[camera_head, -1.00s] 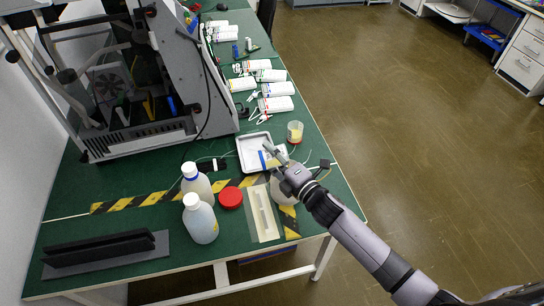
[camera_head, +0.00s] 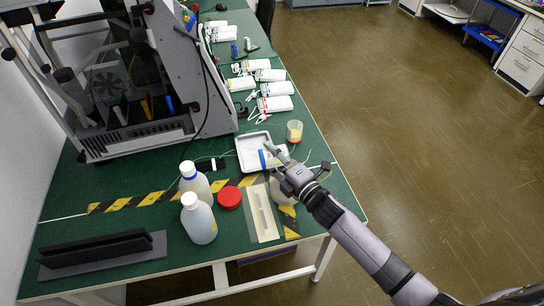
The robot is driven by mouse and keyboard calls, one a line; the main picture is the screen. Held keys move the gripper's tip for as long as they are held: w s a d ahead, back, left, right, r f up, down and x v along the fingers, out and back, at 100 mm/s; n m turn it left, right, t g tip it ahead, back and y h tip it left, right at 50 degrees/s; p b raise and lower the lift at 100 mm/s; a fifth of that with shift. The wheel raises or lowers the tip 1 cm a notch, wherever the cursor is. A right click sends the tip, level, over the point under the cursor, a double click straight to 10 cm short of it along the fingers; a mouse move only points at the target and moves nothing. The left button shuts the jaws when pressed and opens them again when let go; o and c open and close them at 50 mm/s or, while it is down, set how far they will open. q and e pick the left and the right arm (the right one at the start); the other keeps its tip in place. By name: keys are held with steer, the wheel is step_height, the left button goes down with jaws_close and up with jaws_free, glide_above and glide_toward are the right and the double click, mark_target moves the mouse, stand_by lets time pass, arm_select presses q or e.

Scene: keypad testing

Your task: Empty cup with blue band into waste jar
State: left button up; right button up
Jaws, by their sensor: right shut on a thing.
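My right gripper (camera_head: 272,153) reaches in from the lower right and is shut on the cup with the blue band (camera_head: 262,159). Of the cup, the blue band shows best; its pale body is hard to tell from the white tray behind it and is partly hidden by the fingers. The cup appears tipped on its side. I cannot tell what is in it. The pale waste jar (camera_head: 288,210) stands below the gripper, near the table's right edge, mostly hidden by my gripper and wrist. My left gripper is not in view.
A white tray (camera_head: 246,139) and another cup (camera_head: 295,133) with yellow contents are behind the gripper. A red lid (camera_head: 230,197), two bottles (camera_head: 199,222) and a pale strip on a mat (camera_head: 262,214) lie left of the jar.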

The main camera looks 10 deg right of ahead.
steer(key=shift+m, duration=0.3)
steer(key=shift+r, duration=0.1)
